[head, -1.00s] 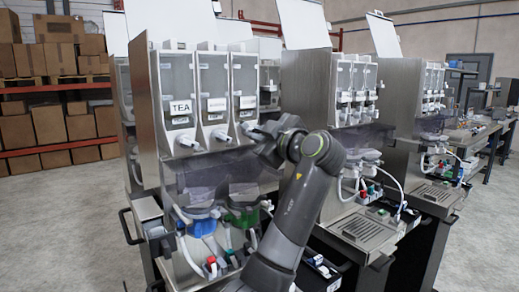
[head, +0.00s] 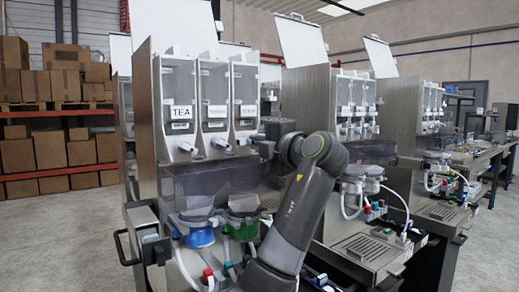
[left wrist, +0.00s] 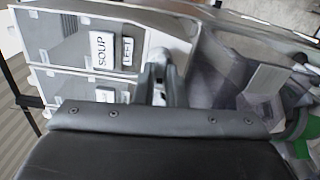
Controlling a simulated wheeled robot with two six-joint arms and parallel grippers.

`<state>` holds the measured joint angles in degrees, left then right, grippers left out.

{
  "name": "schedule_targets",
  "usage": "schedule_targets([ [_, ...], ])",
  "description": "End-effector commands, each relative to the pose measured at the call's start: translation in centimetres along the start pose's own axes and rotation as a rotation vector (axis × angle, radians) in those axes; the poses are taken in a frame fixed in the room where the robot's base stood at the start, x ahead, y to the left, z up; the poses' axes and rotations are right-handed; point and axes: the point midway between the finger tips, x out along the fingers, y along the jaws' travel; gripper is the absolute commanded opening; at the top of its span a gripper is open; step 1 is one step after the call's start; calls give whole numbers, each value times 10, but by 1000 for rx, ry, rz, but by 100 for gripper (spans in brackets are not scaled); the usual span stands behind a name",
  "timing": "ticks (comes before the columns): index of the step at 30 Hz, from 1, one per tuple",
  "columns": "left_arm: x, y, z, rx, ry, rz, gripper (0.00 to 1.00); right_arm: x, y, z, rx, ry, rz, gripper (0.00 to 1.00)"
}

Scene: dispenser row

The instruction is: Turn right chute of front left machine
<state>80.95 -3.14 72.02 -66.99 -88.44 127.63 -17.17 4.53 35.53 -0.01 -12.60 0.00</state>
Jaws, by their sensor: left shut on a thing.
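The front left machine (head: 150,110) has three clear canisters side by side, the left one labelled TEA. A white chute sticks out below the left canister (head: 178,90) and another below the middle canister (head: 213,90). The right chute is mostly hidden behind my left gripper (head: 262,146), below the right canister (head: 245,85). In the left wrist view, the gripper's fingers (left wrist: 161,88) are shut on the right chute (left wrist: 160,58), whose pale end shows between them. A SOUP label (left wrist: 101,50) is beside it. My right gripper is out of view.
Below the chutes are a tinted cover (head: 210,178), a blue bowl (head: 198,236) and a green bowl (head: 243,226). Another similar machine (head: 355,105) stands to the right. Shelves of cardboard boxes (head: 60,150) are at the back left.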

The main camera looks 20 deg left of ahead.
Motion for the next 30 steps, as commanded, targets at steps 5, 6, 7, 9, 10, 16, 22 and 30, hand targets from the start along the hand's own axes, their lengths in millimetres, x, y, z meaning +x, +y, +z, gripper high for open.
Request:
schedule_targets([
  [5, 0, -2, 0, -153, 1, -1, 0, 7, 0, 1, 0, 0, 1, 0],
  [6, 0, -3, 0, -184, 2, -2, 0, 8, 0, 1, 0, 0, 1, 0],
  [7, 0, -3, 0, -205, 2, -2, 0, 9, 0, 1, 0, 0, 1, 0],
  [9, 0, -3, 0, -253, 2, -2, 0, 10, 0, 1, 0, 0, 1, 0],
  [10, 0, -3, 0, -272, 2, -2, 0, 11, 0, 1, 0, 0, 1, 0],
  [16, 0, -3, 0, -370, 2, -3, 0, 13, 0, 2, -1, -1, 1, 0],
  [22, 0, -3, 0, -420, 2, -4, 0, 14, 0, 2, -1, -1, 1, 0],
  [30, 0, -4, 0, -435, 3, -4, 0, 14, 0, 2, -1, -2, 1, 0],
])
